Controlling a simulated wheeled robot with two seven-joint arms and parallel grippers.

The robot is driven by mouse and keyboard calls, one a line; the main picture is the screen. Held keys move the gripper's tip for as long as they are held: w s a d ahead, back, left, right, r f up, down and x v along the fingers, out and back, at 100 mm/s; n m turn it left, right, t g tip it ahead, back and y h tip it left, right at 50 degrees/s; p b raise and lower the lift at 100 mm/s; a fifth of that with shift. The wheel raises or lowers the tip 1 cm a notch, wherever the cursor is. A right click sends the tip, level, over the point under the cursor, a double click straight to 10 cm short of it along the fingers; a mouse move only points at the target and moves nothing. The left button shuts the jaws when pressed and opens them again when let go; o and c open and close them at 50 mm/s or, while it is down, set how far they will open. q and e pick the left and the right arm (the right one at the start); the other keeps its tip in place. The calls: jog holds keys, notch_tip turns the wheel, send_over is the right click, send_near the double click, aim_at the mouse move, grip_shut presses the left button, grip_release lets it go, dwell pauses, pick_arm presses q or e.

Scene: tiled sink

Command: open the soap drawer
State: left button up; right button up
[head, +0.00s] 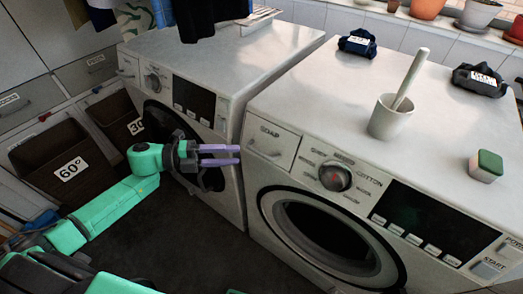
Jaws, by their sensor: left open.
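The soap drawer (272,143) is the panel marked SOAP at the upper left of the near washing machine's front. It looks flush with the front, with a small handle low on its face. My left gripper (239,155), with two purple fingers, is just left of the drawer and apart from it. Its fingers point right toward the drawer, with a gap between them and nothing held. My right gripper does not show.
The near washer (322,112) carries a white cup (388,120) with a pestle-like stick, a green-topped block (486,166) and dark bundles. A second washer (215,60) stands behind my left gripper. Baskets (60,160) are at the left. Dark floor is clear below.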

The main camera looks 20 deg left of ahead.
aim_at(260, 152)
pick_arm(q)
jog(key=x, duration=0.4)
jog(key=p+x, duration=0.1)
jog(key=x, duration=0.2)
jog(key=shift+w+d+f, duration=0.1)
jog(key=shift+w+d, duration=0.1)
jog(key=shift+w, duration=0.35)
jog(key=shift+d, duration=0.35)
jog(key=shift+f, duration=0.1)
jog(key=shift+c, duration=0.3)
grip_shut()
